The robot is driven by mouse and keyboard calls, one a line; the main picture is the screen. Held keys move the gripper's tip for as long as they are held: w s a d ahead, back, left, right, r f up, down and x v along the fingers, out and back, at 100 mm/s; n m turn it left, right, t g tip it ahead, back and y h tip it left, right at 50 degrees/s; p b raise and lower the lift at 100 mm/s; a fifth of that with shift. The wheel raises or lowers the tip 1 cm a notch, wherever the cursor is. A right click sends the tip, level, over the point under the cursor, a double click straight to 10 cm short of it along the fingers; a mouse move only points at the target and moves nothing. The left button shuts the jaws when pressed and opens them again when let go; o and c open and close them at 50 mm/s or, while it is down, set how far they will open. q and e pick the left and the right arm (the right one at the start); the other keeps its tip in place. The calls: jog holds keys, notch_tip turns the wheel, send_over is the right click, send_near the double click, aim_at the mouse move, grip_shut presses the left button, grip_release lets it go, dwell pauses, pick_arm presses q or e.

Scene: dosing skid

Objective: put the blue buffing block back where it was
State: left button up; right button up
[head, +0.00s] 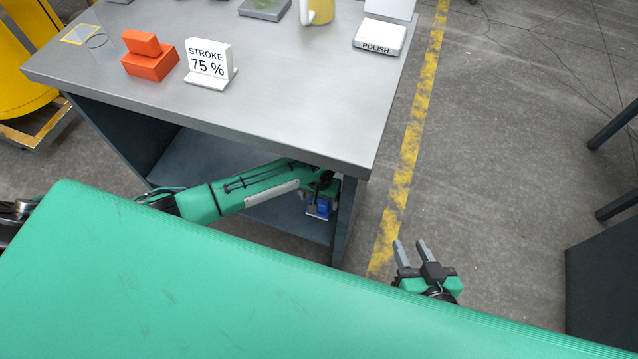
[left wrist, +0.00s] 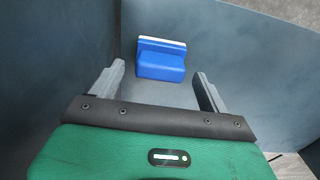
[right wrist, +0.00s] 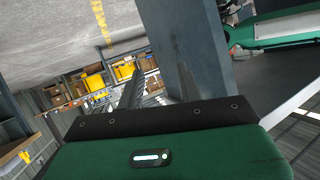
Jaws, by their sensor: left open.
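The blue buffing block (left wrist: 161,64) with a white strip along its far edge rests on the grey floor of the bench's lower compartment. In the head view the block (head: 323,208) shows below the worktop's front edge, partly hidden by my left gripper. My left gripper (left wrist: 159,72) is open. In the left wrist view the block sits ahead, between the directions of the two fingers, with nothing held. My right gripper (head: 410,245) is out in front of the bench's right side, over the concrete floor, fingers apart and empty.
The worktop (head: 290,120) overhangs my left arm. On it are an orange block (head: 150,67), a "STROKE 75 %" sign (head: 209,61), a "POLISH" stand (head: 380,38) and a yellow mug (head: 320,10).

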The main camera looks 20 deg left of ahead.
pick_arm(q)
notch_tip(320, 180, up, 9)
jog(key=p, duration=0.2)
jog(key=shift+r, duration=0.15)
pick_arm(e)
jog(key=shift+s+d+f+g+h, duration=0.1)
jog(key=shift+s+d+g+h, duration=0.2)
jog(key=shift+d+g, duration=0.45)
jog(key=shift+s+d+f+g+h, duration=0.15)
jog(key=shift+d+g+h, duration=0.3)
jog(key=shift+d, duration=0.45)
jog(key=shift+s+d+g+h, duration=0.35)
jog(key=shift+d+g, duration=0.25)
jog(key=shift+d, duration=0.25)
